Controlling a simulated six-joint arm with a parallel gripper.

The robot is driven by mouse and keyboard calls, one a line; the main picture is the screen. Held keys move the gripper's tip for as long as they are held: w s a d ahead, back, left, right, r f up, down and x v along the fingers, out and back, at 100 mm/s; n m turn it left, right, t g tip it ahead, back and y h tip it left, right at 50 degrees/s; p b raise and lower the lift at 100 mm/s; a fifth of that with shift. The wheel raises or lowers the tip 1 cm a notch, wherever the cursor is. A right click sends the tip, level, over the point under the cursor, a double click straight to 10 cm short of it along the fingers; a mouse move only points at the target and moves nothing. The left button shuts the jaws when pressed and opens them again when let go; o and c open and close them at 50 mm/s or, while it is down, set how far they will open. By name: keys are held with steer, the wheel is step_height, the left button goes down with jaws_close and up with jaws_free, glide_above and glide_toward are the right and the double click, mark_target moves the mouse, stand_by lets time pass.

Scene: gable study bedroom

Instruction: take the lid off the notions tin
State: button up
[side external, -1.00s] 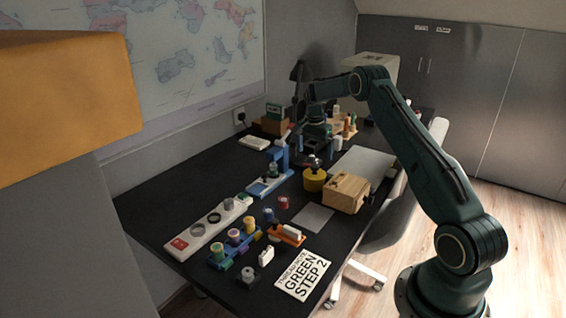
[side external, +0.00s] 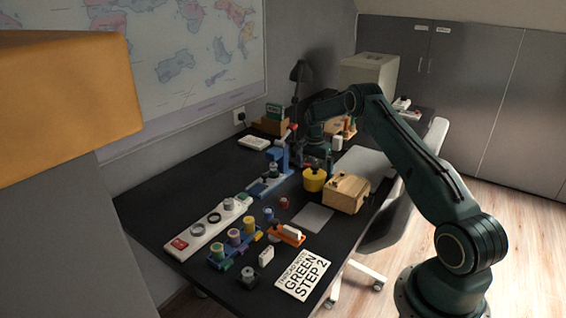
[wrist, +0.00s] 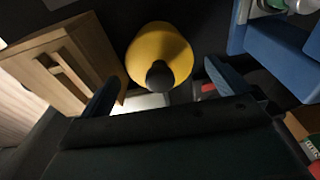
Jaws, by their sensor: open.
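The notions tin is a round yellow tin (side external: 314,182) with a dark knob on its lid, standing on the black desk beside a wooden box. In the wrist view the yellow lid (wrist: 151,42) and its dark knob (wrist: 160,76) lie ahead of my gripper, between the lines of the two fingers. My gripper (side external: 317,162) is low, just behind the tin in the side view. In the wrist view its fingers (wrist: 165,88) are spread apart with nothing held. I cannot tell the exact gap between fingertips and knob. The lid sits on the tin.
The wooden box (side external: 346,194) stands close to the tin on the right. A blue stand (side external: 275,172) is to its left. Spools in a blue rack (side external: 234,247), a white tray (side external: 205,228) and a sign card (side external: 303,275) lie nearer the camera. A grey sheet (side external: 312,218) lies flat.

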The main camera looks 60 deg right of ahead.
steer(key=shift+d+f, duration=0.1)
steer(key=shift+f, duration=0.65)
steer(key=c, duration=0.9)
